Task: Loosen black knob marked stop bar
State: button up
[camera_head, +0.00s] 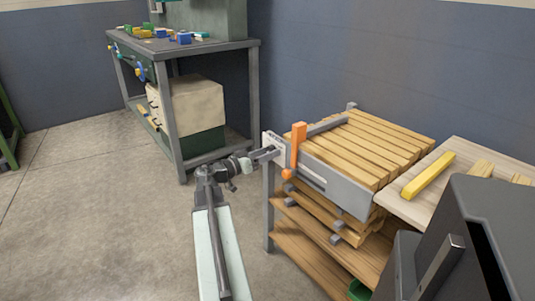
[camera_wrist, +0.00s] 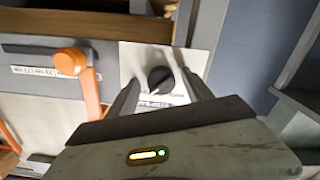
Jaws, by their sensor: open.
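The black knob (camera_wrist: 161,80) sits on a white plate (camera_wrist: 147,59) with a printed label that looks like "STOP BAR", partly covered by my gripper. In the wrist view my gripper (camera_wrist: 161,82) is open, with one finger on each side of the knob. I cannot tell whether the fingers touch it. In the head view my gripper (camera_head: 268,154) reaches the white plate (camera_head: 274,146) at the left end of the slatted wood rack; the knob is hidden there.
An orange lever (camera_wrist: 77,68) stands just left of the plate; it also shows in the head view (camera_head: 297,146). Wood slats (camera_head: 370,147) lie on the rack. A yellow bar (camera_head: 428,175) lies on a board at right. A workbench (camera_head: 187,47) stands behind; the floor at left is clear.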

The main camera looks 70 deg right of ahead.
jog(key=c, duration=1.2)
jog(key=shift+d, duration=0.35)
grip_shut()
jog(key=shift+a, duration=0.25)
jog(key=shift+a+n, duration=0.2)
jog(key=shift+n, duration=8.7)
jog(key=o, duration=1.2)
grip_release()
